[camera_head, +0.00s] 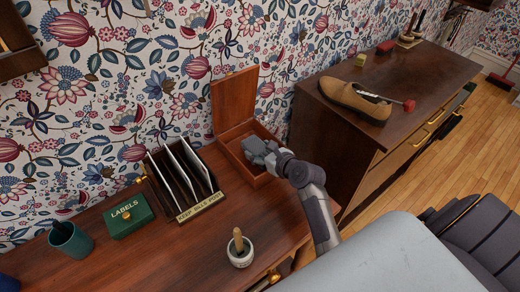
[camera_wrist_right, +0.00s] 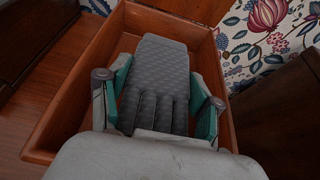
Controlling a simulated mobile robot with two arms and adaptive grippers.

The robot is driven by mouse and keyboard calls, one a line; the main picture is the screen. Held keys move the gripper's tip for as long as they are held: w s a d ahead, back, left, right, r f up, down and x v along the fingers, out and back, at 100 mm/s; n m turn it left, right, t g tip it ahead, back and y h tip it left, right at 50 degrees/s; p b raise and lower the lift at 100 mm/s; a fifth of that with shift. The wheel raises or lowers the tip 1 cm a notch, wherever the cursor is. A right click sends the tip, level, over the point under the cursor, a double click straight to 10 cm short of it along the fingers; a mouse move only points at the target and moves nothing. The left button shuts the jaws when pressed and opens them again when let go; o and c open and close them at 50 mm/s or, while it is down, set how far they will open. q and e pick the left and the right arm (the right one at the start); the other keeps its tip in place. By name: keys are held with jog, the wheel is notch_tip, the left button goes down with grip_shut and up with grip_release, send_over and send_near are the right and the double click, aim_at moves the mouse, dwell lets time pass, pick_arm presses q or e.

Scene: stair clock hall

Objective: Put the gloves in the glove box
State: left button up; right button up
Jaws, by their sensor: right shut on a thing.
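A wooden box (camera_head: 226,146) with its lid (camera_head: 234,98) raised stands on the desk against the wall. It fills much of the right wrist view (camera_wrist_right: 58,122). My right gripper (camera_head: 262,152) is over the box, its fingers reaching inside the rim. It is shut on a grey quilted glove (camera_wrist_right: 160,60), which lies between the two fingers within the box's outline. I cannot tell whether the glove touches the box floor. In the head view the gripper mostly hides it. Only this glove can be made out. My left gripper is not in view.
Left of the box stand a letter rack (camera_head: 163,180), a green labels box (camera_head: 128,215) and a teal cup (camera_head: 70,240). A small white pot (camera_head: 240,254) is near the front. A brown shoe (camera_head: 352,98) stands on the dark cabinet (camera_head: 440,68) at right.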

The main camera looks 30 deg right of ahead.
jog(key=shift+f, duration=0.25)
jog(key=o, duration=1.1)
jog(key=shift+o, duration=0.2)
jog(key=shift+r, duration=0.2)
jog(key=v, duration=1.2)
jog(key=shift+r, duration=0.3)
jog(key=shift+s+f, duration=0.1)
jog(key=shift+s, duration=0.1)
